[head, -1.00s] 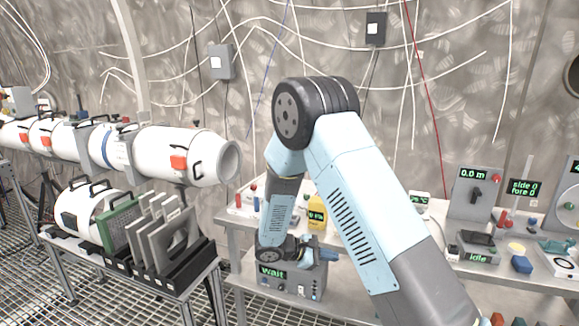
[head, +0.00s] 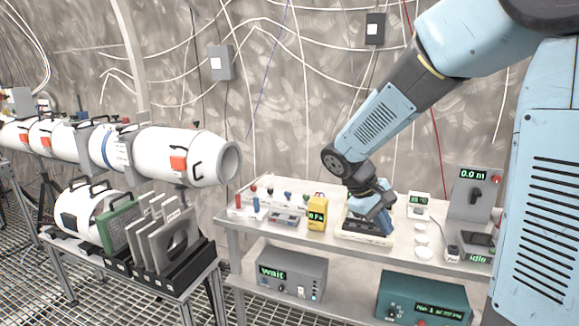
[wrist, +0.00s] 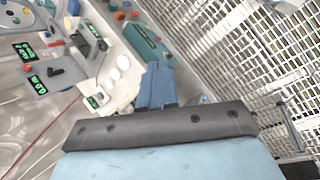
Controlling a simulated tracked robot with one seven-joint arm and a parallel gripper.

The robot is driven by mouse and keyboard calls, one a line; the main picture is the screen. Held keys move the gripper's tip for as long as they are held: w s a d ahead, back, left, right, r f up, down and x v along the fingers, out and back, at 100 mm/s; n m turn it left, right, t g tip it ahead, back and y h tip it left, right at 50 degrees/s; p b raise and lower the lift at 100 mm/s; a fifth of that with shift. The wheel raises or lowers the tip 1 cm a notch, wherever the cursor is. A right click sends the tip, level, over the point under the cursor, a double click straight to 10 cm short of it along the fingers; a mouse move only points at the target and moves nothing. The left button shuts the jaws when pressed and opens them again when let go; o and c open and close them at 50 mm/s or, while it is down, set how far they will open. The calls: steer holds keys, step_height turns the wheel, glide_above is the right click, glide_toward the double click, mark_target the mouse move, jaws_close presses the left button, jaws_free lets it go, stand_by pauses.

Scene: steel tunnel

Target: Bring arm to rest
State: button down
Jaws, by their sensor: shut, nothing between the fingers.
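My arm is pale blue with dark joints and reaches in from the right of the head view, bent down toward the bench. My gripper (head: 376,208) hangs at its end, low over the middle of the bench, above a pale tray with dark parts (head: 364,238). It is shut and holds nothing. The fingertips are small and partly merged with the tray behind, so I cannot tell the exact gap. In the wrist view a blue part of my gripper (wrist: 157,88) points away over the bench.
The steel bench (head: 265,222) carries a yellow meter (head: 317,213), white round dishes (head: 421,240) and a grey panel reading 0.0 m (head: 472,195). A box reading "wait" (head: 292,274) and a teal box (head: 420,298) sit below. White beam pipes (head: 185,155) stand left. Space above the bench's left is clear.

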steer(key=s+r+m+t+y, duration=0.2)
steer(key=s+r, duration=0.3)
steer(key=s, duration=0.3)
steer(key=s+d+r+m+t+y, duration=0.1)
steer(key=s+r+m+t+y, duration=0.2)
steer(key=s+r, duration=0.3)
steer(key=shift+s+m+y, duration=0.6)
steer(key=shift+s, duration=1.1)
